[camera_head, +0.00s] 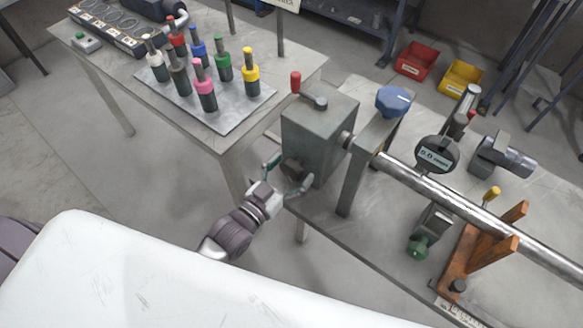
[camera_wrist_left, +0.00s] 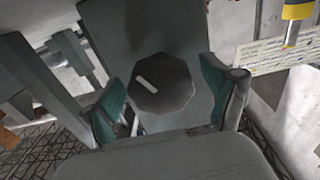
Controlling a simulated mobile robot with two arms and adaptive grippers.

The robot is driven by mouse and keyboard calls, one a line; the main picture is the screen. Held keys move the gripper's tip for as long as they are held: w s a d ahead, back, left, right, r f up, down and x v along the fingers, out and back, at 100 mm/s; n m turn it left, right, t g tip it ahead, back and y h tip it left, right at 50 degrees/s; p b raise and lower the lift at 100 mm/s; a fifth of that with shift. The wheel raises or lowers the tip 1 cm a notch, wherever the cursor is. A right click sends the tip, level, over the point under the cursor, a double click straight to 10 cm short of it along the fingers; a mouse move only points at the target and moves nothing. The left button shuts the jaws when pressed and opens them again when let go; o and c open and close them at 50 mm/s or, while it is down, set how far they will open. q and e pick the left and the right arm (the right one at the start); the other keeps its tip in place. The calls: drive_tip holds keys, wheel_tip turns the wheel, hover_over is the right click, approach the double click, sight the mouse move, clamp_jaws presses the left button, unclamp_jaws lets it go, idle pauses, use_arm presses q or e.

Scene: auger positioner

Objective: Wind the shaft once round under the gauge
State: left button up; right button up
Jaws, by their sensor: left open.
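A long bright metal shaft (camera_head: 445,197) runs from a grey-green box (camera_head: 318,122) towards the lower right. A round dial gauge (camera_head: 436,155) with a lit readout stands over the shaft on a stand. A dark faceted knob (camera_wrist_left: 163,84) with a white mark sits on the box's near face; the head view shows it small and partly covered. My left gripper (camera_head: 286,177) is open, its two teal fingers spread in front of this knob. In the left wrist view the fingers (camera_wrist_left: 170,100) lie either side of the knob, apart from it. My right gripper is in neither view.
A blue knob (camera_head: 393,101) tops an upright plate beside the box, and a red-tipped lever (camera_head: 296,82) stands on the box. An orange V-shaped rest (camera_head: 482,250) is under the shaft. A side table holds a tray (camera_head: 228,120) of several coloured-handled tools.

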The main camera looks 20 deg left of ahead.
use_arm(q)
drive_tip(key=c, duration=1.2)
drive_tip(key=shift+o, duration=0.2)
drive_tip(key=shift+m, duration=0.3)
drive_tip(key=shift+m+p, duration=0.65)
drive_tip(key=shift+m, duration=0.25)
drive_tip(key=m+p, duration=0.1)
drive_tip(key=m, duration=0.2)
drive_tip(key=shift+m, duration=0.3)
drive_tip(key=m, duration=0.3)
drive_tip(key=shift+a+p, duration=0.1)
drive_tip(key=shift+p, duration=0.2)
drive_tip(key=shift+m, duration=1.5)
